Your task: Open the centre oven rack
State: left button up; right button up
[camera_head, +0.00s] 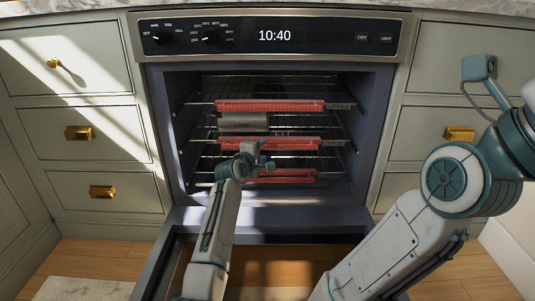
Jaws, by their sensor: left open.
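The oven is open, with its door (172,259) folded down. Three wire racks with red front guards are inside. The centre rack's red guard (292,144) runs across the middle of the cavity, and the rack appears pushed in. The upper rack's guard (270,105) is above it and the lower rack's guard (296,175) below. My left gripper (256,151) is open, just in front of the centre guard and slightly left of its middle. It overlaps the guard in view; I cannot tell whether they touch. My right gripper is out of view.
A grey loaf tin (243,121) sits behind the centre guard, between the upper and centre guards. Drawers with brass handles (79,132) flank the oven. My right arm fills the right foreground. A mat (85,289) lies on the wooden floor at lower left.

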aim_at(266, 148)
pick_arm(q)
jog(key=shift+b+x, duration=1.4)
jog(key=shift+x, duration=1.15)
jog(key=shift+c, duration=0.2)
grip_shut()
